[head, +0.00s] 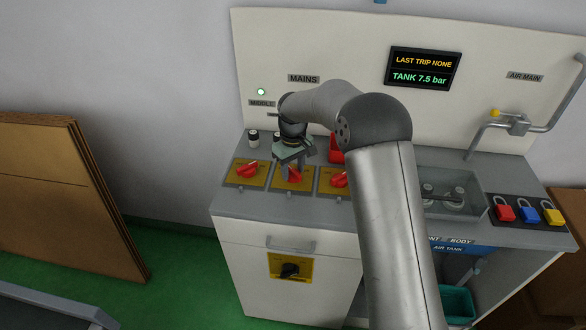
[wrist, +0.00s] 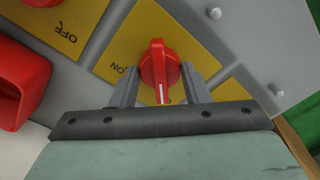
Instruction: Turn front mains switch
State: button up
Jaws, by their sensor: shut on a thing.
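Three red rotary switches on yellow plates sit in a row on the grey bench top: a left one (head: 246,169), a middle one (head: 293,173) and a right one (head: 340,180). In the head view my gripper (head: 293,162) is over the middle one, partly covering it. In the wrist view my gripper (wrist: 158,72) is shut on a red switch (wrist: 158,55), one finger on each side. Its white mark points down towards the gripper body, and "ON" is printed to its left. I cannot read which switch is called front.
A red object (head: 336,149) stands behind the switches. A green lamp (head: 261,92) is lit above a "MIDDLE" label (head: 262,103).

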aim_at(294, 171)
dwell(0.4)
jog(key=o, duration=1)
notch_tip(294, 171, up, 18)
jog(key=shift+f+b, duration=0.2)
jog(key=shift+b, duration=0.15)
jog(key=s+d+m, duration=0.2)
jog(key=s+d, duration=0.3)
jog(key=s, duration=0.3)
jog(key=s+d+m, duration=0.1)
jog(key=s+d, duration=0.5)
jog(key=s, duration=0.3)
jog(key=s+d+f+m, duration=0.1)
jog(key=s+d+f, duration=0.1)
jog(key=s, duration=0.4)
jog(key=s+d+f+m, duration=0.2)
jog(key=s+f, duration=0.1)
jog(key=s, duration=0.4)
jog(key=s+d+f+m, duration=0.1)
jog(key=s+d+f, duration=0.1)
jog(key=s, duration=0.5)
jog(key=shift+s+d+f+m, duration=0.2)
jog(key=shift+f+m, duration=0.1)
jog(key=shift+f, duration=0.1)
